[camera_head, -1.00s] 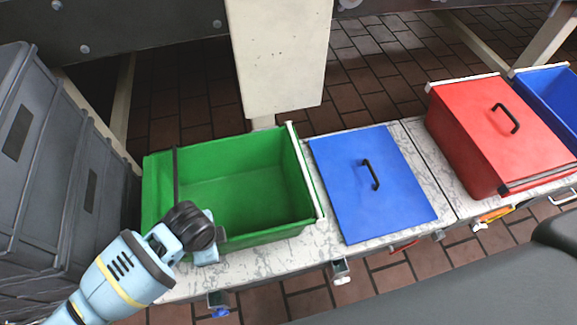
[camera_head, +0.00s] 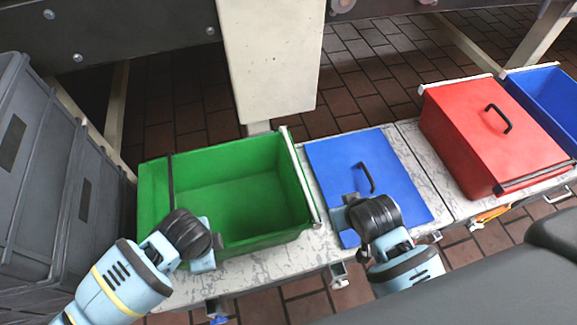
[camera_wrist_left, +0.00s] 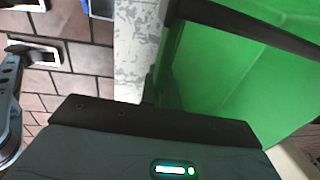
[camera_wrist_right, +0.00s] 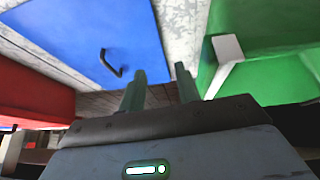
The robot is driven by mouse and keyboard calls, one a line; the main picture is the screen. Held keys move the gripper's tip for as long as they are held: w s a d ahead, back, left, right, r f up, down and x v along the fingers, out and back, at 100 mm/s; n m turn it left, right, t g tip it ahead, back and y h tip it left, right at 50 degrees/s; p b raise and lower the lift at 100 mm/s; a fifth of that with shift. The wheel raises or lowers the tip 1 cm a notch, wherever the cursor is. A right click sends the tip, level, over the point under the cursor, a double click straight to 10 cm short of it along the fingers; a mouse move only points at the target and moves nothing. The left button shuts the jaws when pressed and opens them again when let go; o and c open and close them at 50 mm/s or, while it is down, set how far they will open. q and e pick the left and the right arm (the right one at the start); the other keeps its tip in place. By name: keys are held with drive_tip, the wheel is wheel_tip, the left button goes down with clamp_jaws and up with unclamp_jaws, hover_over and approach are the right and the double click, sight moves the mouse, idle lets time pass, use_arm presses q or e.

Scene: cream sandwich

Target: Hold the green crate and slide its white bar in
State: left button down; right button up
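The green crate (camera_head: 240,190) stands open on a speckled pale bench; its near side also shows in the left wrist view (camera_wrist_left: 215,75). Its white bar (camera_head: 301,178) lies along the crate's right edge, and the bar's end shows in the right wrist view (camera_wrist_right: 227,50). My left gripper (camera_head: 207,258) is at the crate's near wall, left of its middle. Its fingers are hidden in the left wrist view, so its grip is unclear. My right gripper (camera_wrist_right: 160,88) is open and empty, its fingers apart. In the head view it is over the blue lid, right of the bar's near end.
A blue lid with a black handle (camera_head: 365,178) lies right of the crate. A red crate with a red lid (camera_head: 490,130) and a blue crate (camera_head: 545,95) stand further right. Grey crates (camera_head: 45,180) are stacked at the left. A pale post (camera_head: 268,60) rises behind.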

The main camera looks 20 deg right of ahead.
drive_tip(key=w+a+r, duration=0.2)
drive_tip(key=w+r, duration=0.3)
drive_tip(key=g, duration=0.1)
approach(299, 170)
drive_tip(key=shift+y, duration=0.3)
drive_tip(key=x, duration=0.7)
drive_tip(key=shift+w+d+f, duration=0.2)
drive_tip(key=shift+f, duration=0.05)
drive_tip(key=shift+c, duration=0.3)
clamp_jaws()
